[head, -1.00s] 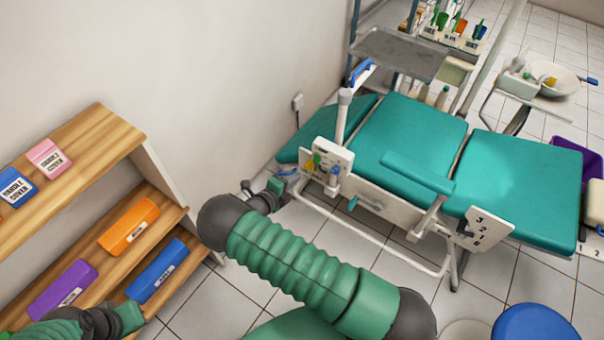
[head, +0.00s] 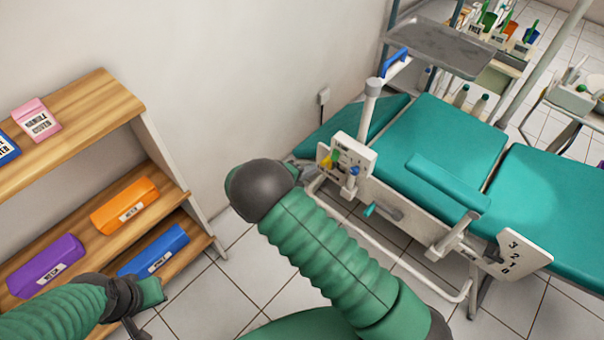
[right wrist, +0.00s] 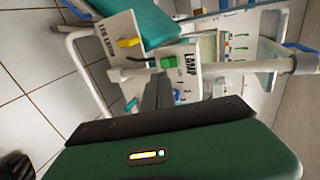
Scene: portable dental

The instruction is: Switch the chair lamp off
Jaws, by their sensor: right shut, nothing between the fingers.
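The teal dental chair (head: 450,135) stands at right, with a brighter patch on its seat. Its white side panel (head: 366,160) carries yellow, green and blue controls. In the right wrist view, a green switch (right wrist: 169,62) sits beside the LAMP label (right wrist: 189,66), with a yellow lever (right wrist: 128,42) to its left. My right gripper (right wrist: 158,93) is shut and empty, just below the green switch in that view; contact cannot be told. In the head view it is mostly hidden behind my dark wrist, near the panel. My left gripper (head: 138,327) is partly cut off at the bottom left.
A wooden shelf (head: 85,105) with several coloured boxes stands at left. A metal tray (head: 445,50) is behind the chair. A white post (head: 370,110) with a blue handle (head: 397,62) rises behind the panel. Tiled floor (head: 230,265) is clear between shelf and chair.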

